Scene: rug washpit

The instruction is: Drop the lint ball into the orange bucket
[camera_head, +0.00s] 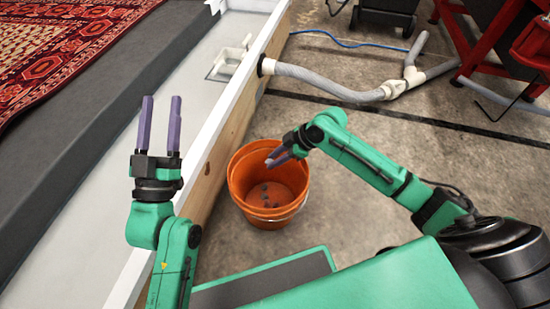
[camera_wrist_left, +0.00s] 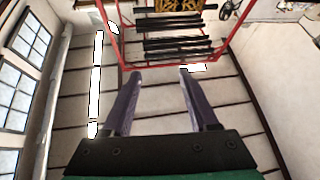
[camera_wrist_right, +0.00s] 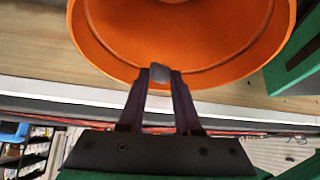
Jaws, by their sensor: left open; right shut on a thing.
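The orange bucket (camera_head: 262,217) stands upright on the concrete floor beside the wooden pit wall, with several small dark lumps in its bottom. My right gripper (camera_head: 273,160) is over the bucket's opening, fingers pointing left and down. In the right wrist view it is shut on a small grey lump, the lint ball (camera_wrist_right: 160,72), held at the fingertips against the orange of the bucket (camera_wrist_right: 180,30). In the head view the fingers mostly hide the ball. My left gripper (camera_head: 160,103) is open and empty, pointing up over the pale pit edge, away from the bucket.
The white-topped wooden pit wall (camera_head: 226,105) runs close along the bucket's left side. A grey hose (camera_head: 325,86) lies behind the bucket. A red patterned rug (camera_head: 60,45) lies at upper left. A red metal frame (camera_head: 480,50) stands at upper right.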

